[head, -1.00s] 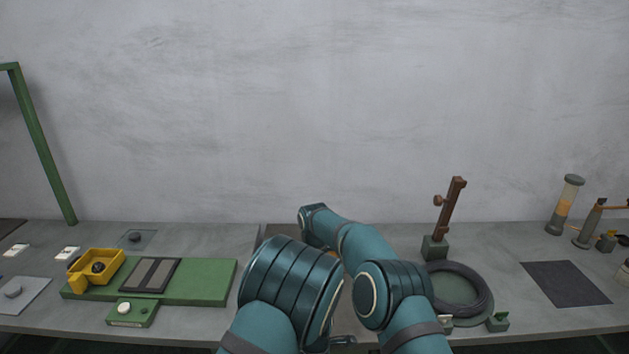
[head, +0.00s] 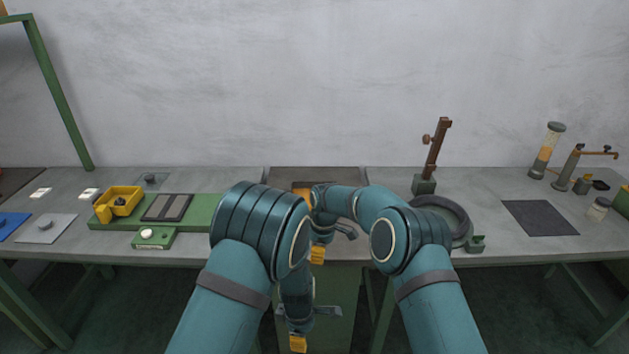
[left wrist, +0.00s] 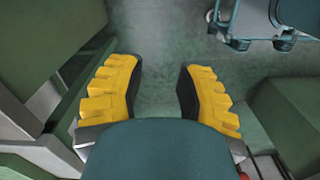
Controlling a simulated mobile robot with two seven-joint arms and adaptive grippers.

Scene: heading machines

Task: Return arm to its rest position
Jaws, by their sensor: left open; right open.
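My right gripper (head: 317,255) shows past the bent right arm in the head view, in front of the table's front edge. Only a yellow fingertip pad shows, pointing down. My left gripper (head: 298,343) hangs lower, near the bottom of the head view, also mostly hidden with one yellow pad showing. In the left wrist view the left gripper (left wrist: 160,90) is open, its two yellow ridged fingers wide apart with bare floor between them. Neither gripper is seen holding anything. Both my arms are folded at the elbow in front of the table.
The grey table (head: 375,178) runs along the wall. A yellow bin (head: 119,200) and green base (head: 205,211) stand left. A brown post (head: 436,150), dark ring (head: 462,215) and dark mat (head: 540,217) are to the right. A green panel (head: 345,325) is below the table edge.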

